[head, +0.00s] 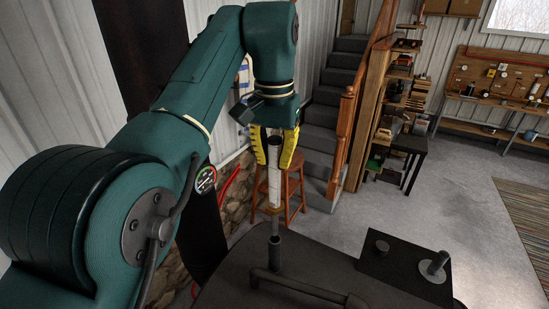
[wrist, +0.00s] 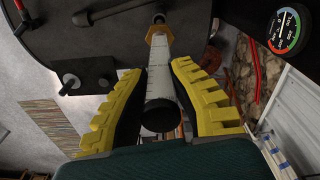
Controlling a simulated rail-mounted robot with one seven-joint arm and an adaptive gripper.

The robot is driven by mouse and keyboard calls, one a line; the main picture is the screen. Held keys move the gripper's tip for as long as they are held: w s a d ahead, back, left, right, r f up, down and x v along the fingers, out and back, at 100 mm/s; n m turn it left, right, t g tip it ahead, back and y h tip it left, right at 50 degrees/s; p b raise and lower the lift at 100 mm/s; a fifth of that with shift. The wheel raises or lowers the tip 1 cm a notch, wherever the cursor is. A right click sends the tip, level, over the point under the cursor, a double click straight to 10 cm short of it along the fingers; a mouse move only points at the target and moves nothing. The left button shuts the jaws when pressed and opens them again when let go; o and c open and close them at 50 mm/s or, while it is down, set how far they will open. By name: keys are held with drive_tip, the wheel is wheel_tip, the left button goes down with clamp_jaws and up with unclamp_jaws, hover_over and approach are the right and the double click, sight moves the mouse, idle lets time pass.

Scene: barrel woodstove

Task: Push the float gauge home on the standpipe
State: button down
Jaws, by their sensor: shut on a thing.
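The float gauge (head: 274,185) is a white graduated tube with a black cap and a brass nut at its lower end. My gripper (head: 275,160) is shut on its upper part, one yellow finger on each side, and holds it upright. The standpipe (head: 275,253) is a short dark pipe standing on the black stove top. A thin rod runs from the brass nut down to the standpipe's mouth; I cannot tell how far it enters. In the wrist view the gauge (wrist: 160,80) points away between the fingers, its brass nut near the stove top.
The dark stove top (head: 230,285) has a bar handle (head: 305,289) close to the standpipe. A black plate (head: 400,267) with a knob and a metal post lies at right. A round dial (head: 205,180) is left of the gauge, and a wooden stool (head: 290,185) stands behind.

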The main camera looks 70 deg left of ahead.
sight(275, 199)
drive_tip(key=shift+f, duration=0.3)
drive_tip(key=shift+f+b, duration=0.35)
drive_tip(key=shift+b, duration=0.1)
drive_tip(key=shift+f+b, duration=4.45)
drive_tip(key=shift+f, duration=0.25)
idle(1.3)
drive_tip(key=c, duration=1)
unclamp_jaws()
drive_tip(key=shift+c, duration=0.2)
drive_tip(key=shift+r+p, duration=2.85)
drive_tip(key=shift+r, duration=0.2)
